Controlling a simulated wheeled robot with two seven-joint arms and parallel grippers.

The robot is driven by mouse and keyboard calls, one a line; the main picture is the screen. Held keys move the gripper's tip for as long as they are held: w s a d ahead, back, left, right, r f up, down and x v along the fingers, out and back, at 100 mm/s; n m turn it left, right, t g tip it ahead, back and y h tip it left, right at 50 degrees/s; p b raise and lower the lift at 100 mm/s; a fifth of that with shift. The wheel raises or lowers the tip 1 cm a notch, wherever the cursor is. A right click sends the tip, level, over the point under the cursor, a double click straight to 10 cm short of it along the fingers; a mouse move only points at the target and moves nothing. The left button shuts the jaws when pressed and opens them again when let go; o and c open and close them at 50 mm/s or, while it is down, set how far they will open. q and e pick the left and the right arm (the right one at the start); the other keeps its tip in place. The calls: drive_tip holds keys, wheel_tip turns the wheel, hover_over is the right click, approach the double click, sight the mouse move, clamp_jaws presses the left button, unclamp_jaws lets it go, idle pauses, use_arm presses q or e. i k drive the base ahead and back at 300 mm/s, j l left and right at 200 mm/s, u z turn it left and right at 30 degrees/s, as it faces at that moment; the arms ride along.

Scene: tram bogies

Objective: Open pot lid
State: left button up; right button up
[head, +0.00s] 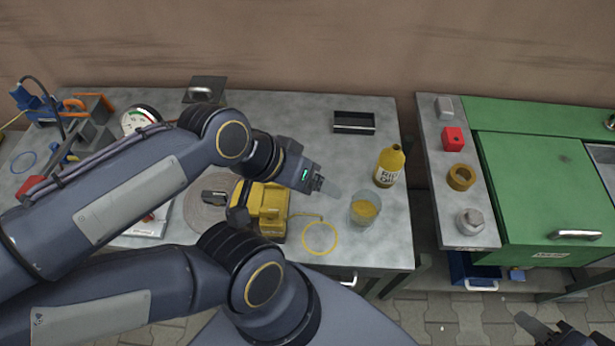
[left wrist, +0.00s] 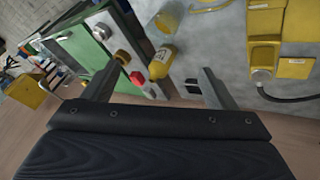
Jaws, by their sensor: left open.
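A flat round grey disc with a dark handle (head: 203,214) lies on the left workbench. It may be the pot lid; no pot is clearly visible. My arm links cover parts around it. My left gripper (head: 332,191) is to its right, above the bench, between the yellow device and the yellow bottle. In the left wrist view its fingers (left wrist: 158,88) are spread with nothing between them; the bottle shows beyond. My right gripper (head: 531,325) is only partly in view at the bottom right, away from the disc; its opening is unclear.
A yellow device (head: 270,205) stands beside the disc. A beaker (head: 366,210) of yellow liquid and a yellow bottle (head: 389,166) stand near the bench's right end. A black tray (head: 354,122) lies behind. A green cabinet (head: 540,180) stands right, across a gap.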

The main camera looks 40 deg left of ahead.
sight(209, 90)
drive_tip(key=u, duration=2.05)
drive_tip(key=i+j+u, duration=0.1)
drive_tip(key=j+u, duration=0.25)
drive_tip(key=i+j+u, duration=0.15)
drive_tip(key=j+u, duration=0.25)
drive_tip(key=l, duration=0.1)
